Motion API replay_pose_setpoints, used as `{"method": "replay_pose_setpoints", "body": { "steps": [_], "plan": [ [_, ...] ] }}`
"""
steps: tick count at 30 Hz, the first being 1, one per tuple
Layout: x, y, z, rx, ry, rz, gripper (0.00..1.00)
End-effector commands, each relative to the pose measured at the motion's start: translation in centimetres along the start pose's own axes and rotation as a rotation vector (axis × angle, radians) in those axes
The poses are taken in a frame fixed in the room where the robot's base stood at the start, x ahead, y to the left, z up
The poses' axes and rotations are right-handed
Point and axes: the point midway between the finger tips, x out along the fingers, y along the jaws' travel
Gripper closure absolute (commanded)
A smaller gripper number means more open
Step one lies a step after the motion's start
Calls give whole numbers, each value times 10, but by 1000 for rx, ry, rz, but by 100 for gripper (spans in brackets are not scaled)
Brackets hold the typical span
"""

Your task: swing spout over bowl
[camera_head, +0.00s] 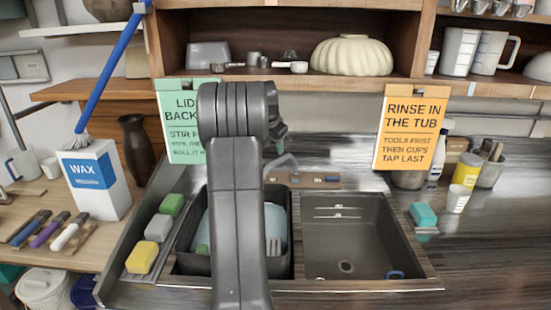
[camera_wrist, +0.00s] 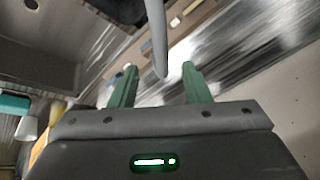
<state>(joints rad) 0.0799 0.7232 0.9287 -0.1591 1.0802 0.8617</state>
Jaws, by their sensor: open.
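A grey curved spout (camera_head: 284,160) rises behind the double sink, its lower part near the divider between the bowls. In the wrist view the spout (camera_wrist: 156,35) comes down from the top, and its end shows between my green fingers. My gripper (camera_wrist: 160,66) is open, one finger on each side of the spout, with gaps visible. In the head view my arm hides much of the gripper and the left bowl. The left bowl (camera_head: 190,262) holds a pale blue vessel.
Yellow, grey and green sponges (camera_head: 142,257) line the sink's left edge. A teal block (camera_head: 423,214), a white cup (camera_head: 457,198) and a yellow jar stand right of it. Two signs (camera_head: 411,130) hang from the shelf above. A wax box (camera_head: 95,180) stands left.

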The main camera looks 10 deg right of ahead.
Motion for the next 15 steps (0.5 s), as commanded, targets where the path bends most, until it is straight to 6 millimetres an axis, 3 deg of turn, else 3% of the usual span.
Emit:
{"method": "replay_pose_setpoints", "body": {
  "steps": [3,9,15],
  "plan": [
    [27,0,0,0,-3,4,57],
    [63,0,-1,1,-2,2,57],
    [81,0,-1,1,0,0,57]
  ]
}}
